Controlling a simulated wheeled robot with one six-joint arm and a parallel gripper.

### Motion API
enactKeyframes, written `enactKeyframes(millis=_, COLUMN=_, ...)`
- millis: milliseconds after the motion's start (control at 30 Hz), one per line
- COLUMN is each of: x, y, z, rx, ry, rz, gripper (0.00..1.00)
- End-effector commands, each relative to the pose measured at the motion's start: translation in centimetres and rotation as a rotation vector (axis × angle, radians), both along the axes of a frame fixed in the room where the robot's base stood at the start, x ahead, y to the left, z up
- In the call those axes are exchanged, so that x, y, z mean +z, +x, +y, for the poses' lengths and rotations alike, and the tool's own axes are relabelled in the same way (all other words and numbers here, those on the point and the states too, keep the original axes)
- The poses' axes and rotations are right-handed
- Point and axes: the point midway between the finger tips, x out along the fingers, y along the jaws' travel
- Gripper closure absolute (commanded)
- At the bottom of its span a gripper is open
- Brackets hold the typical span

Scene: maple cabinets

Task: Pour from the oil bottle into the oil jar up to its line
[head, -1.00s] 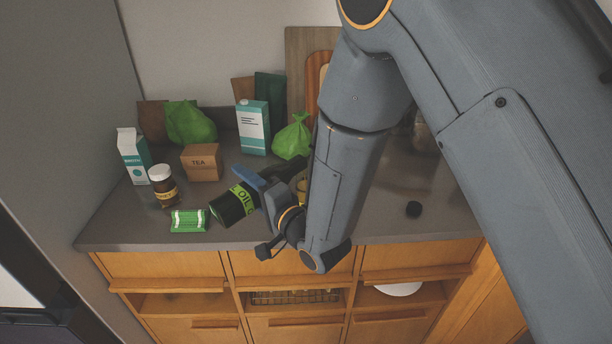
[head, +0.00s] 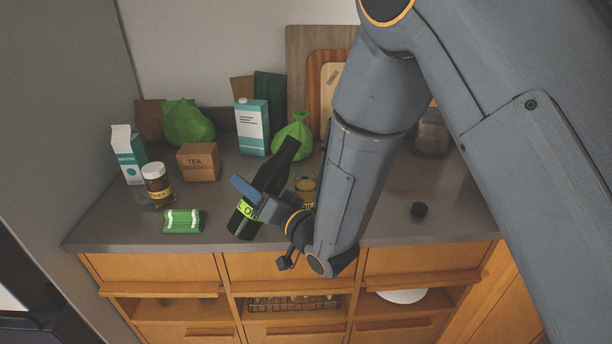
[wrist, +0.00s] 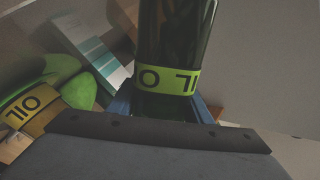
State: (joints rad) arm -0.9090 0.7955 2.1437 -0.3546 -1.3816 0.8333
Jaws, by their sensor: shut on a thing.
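The oil bottle (head: 272,175) is dark green with a lime OIL band. In the head view it leans, neck up to the right and base low left, over the counter. My gripper (head: 256,203) is shut on it near the band; the wrist view also shows the bottle (wrist: 175,35) between my blue fingers (wrist: 163,108). The oil jar (head: 306,186) stands just right of the bottle, partly hidden by my arm. Its yellow OIL label (wrist: 27,110) shows at the left of the wrist view. The jar's level and line cannot be made out.
A honey jar (head: 158,186), a green-and-white packet (head: 184,221), a tea box (head: 198,162) and cartons (head: 252,128) stand to the left. A green bag (head: 293,136) is behind the bottle.

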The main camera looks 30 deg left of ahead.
Motion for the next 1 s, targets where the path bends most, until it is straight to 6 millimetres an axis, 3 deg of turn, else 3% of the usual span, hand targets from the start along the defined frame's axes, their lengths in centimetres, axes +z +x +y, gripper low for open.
enactKeyframes(millis=100, x=1.3, y=0.8, z=-0.2, rx=-0.001, ry=-0.031, rz=-0.111, gripper=0.93)
enactKeyframes(millis=433, x=1.6, y=1.3, z=-0.3, rx=0.0, ry=-0.128, rz=-0.403, gripper=0.93)
enactKeyframes(millis=600, x=0.6, y=1.9, z=-0.5, rx=-0.001, ry=-0.172, rz=-0.537, gripper=0.93)
enactKeyframes(millis=1000, x=1.6, y=2.5, z=-0.7, rx=-0.001, ry=-0.232, rz=-0.721, gripper=0.93)
